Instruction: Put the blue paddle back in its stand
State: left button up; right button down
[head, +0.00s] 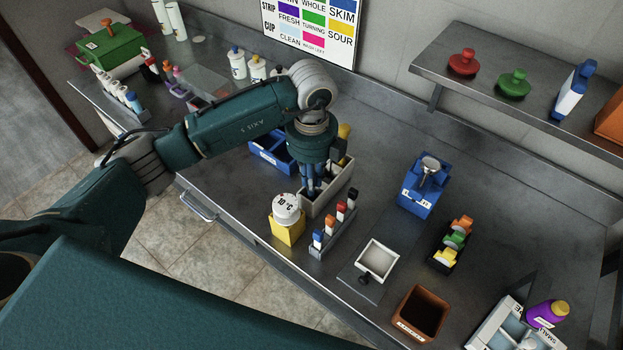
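My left gripper (313,186) points down over the pale open box (345,190) in the middle of the bench. Narrow bluish parts show at its fingertips; I cannot tell whether they are fingers or something held. I cannot single out the blue paddle for certain. A grey rack (328,243) just in front of the gripper holds several upright pieces with blue, orange, dark and red tops. A black stand (439,262) to the right holds orange, green and yellow pieces. I cannot tell which one is the paddle's stand. My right gripper is not in view.
A yellow block with a white 10 °C gauge (286,207) stands close to the gripper. A blue holder (417,200), a square white dish (378,258) and a brown bin (421,313) stand to the right. A wall shelf (490,88) overhangs the back right. Bare steel lies between.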

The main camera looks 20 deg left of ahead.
pick_arm(q)
jog(key=shift+o, duration=1.2)
jog(key=shift+r, duration=0.3)
notch_tip(320, 180, up, 10)
jog(key=b, duration=0.3)
jog(key=shift+r, duration=0.9)
